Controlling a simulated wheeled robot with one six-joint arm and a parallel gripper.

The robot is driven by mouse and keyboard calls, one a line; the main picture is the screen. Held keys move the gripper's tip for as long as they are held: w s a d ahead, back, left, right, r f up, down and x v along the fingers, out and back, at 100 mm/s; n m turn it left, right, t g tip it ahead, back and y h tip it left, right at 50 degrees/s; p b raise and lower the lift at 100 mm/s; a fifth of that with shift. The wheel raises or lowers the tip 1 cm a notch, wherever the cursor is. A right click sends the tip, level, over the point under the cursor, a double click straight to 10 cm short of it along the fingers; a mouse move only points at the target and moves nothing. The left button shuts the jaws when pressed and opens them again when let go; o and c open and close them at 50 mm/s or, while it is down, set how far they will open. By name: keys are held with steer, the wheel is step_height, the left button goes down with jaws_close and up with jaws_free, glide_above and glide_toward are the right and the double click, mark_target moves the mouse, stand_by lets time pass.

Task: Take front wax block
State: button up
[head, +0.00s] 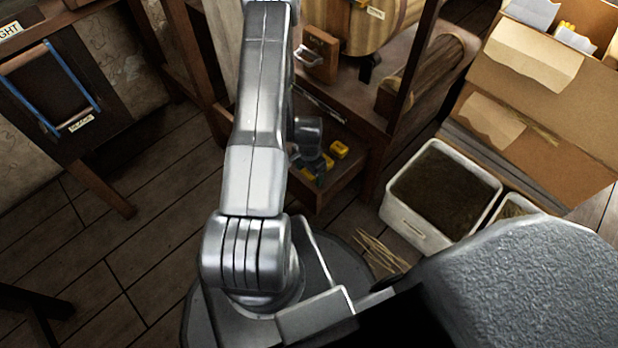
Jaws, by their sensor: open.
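Small yellow wax blocks lie in a low wooden tray (345,172) at the centre. One yellow block (340,149) shows clearly at its right side. Another yellow block (306,175) shows partly, nearer to me, beside my gripper (318,172). My gripper is open and points down over the tray, small and dark in the picture. Its fingertips are hard to make out, and I cannot tell whether they touch a block. My arm hides the left part of the tray.
A wooden frame with a barrel (370,22) stands above and behind the tray. A white bin (412,226) of dark material and a cardboard box (545,85) stand at the right. Loose straw (380,250) lies on the floor.

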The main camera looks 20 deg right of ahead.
steer(key=shift+f, duration=0.55)
steer(key=shift+r, duration=0.1)
steer(key=c, duration=1.1)
